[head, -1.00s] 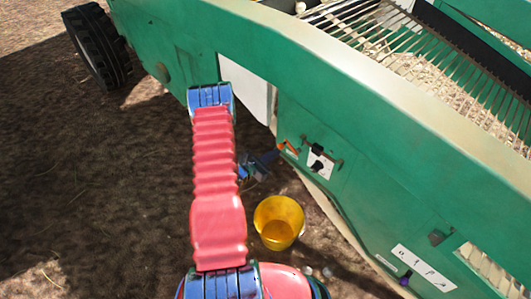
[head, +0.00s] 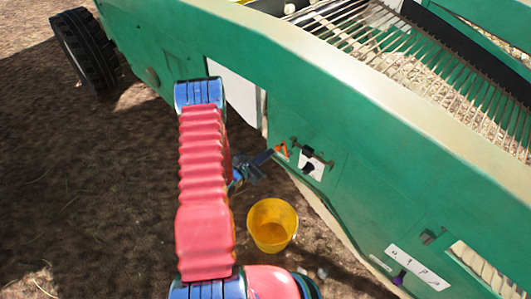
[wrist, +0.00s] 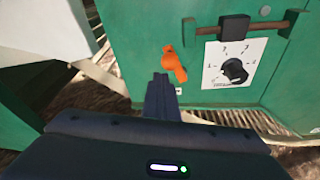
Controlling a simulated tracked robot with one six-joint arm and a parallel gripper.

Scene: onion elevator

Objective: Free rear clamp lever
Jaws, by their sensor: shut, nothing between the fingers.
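An orange lever (wrist: 174,63) is mounted on the green machine panel (wrist: 140,45), tilted slightly from vertical. It also shows in the head view (head: 282,150). No label marks it as the rear clamp lever. My gripper (wrist: 162,78) is shut and empty, its dark fingertips just below and left of the orange lever in the wrist view. Whether they touch it I cannot tell. In the head view my gripper (head: 270,155) points right towards the lever from the left.
Right of the lever are a black block on a rusty rod (wrist: 235,28) and a white dial plate with a black knob (wrist: 235,70). A yellow bucket (head: 272,225) stands on the soil below. A purple knob (head: 400,278) sits lower right. A white panel (head: 233,92) is at left.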

